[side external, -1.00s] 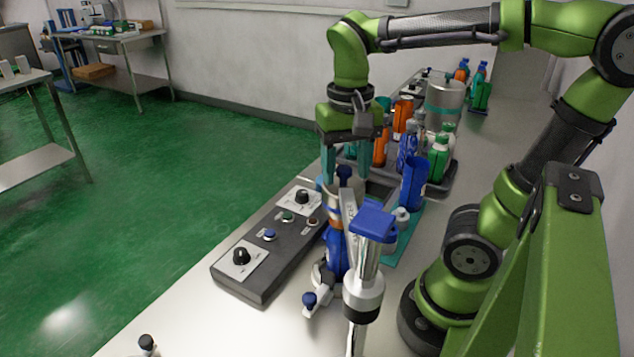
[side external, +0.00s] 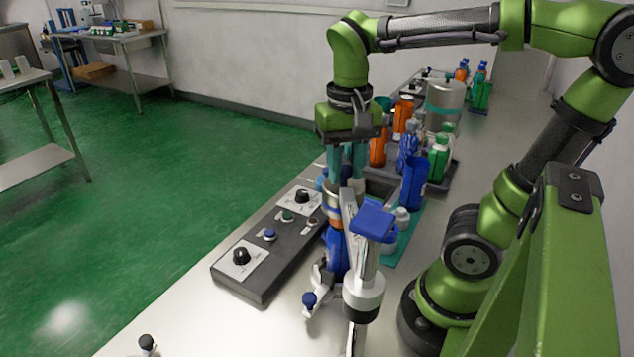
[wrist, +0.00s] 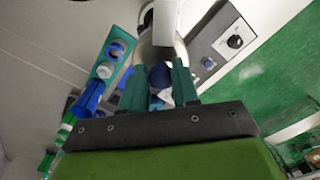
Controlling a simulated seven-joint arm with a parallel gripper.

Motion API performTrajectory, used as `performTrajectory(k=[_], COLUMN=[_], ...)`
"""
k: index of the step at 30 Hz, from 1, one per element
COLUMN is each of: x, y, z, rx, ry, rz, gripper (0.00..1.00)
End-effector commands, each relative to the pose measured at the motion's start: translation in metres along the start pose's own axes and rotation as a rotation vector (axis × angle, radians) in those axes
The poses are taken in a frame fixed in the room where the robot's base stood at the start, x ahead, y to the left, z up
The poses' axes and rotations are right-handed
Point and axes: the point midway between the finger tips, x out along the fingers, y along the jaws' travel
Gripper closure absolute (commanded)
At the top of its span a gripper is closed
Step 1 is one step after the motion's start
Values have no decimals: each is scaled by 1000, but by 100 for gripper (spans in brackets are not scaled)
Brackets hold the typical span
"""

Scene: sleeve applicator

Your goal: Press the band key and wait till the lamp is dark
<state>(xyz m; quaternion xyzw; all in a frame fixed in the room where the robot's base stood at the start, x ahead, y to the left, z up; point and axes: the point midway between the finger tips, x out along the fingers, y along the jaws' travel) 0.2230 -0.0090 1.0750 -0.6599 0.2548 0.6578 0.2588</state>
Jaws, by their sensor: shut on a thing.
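The dark grey control box (side external: 262,280) lies on the bench, left of the sleeve applicator (side external: 349,220). My gripper (side external: 346,178) points down over the applicator's far end. In the wrist view, its teal fingers (wrist: 160,70) are shut on a dark blue knob or cap (wrist: 160,78). A blue bottle (side external: 336,252) sits in the applicator.
Two black dials (side external: 241,256) (side external: 302,196) sit on white plates on the box. Right of the applicator, a teal strip (side external: 398,245) holds bottles, and a grey tray (side external: 440,180) with several bottles stands behind. The bench's front left is mostly clear.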

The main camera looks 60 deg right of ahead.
Motion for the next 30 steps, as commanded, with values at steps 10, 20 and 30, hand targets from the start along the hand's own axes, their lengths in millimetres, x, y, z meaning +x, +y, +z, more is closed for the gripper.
performTrajectory(k=[10,20,30], x=[1,2,0], y=[6,6,6], z=[0,0,0], rx=[15,15,14], ry=[-6,-6,-5], rz=[13,13,13], gripper=[100,100,87])
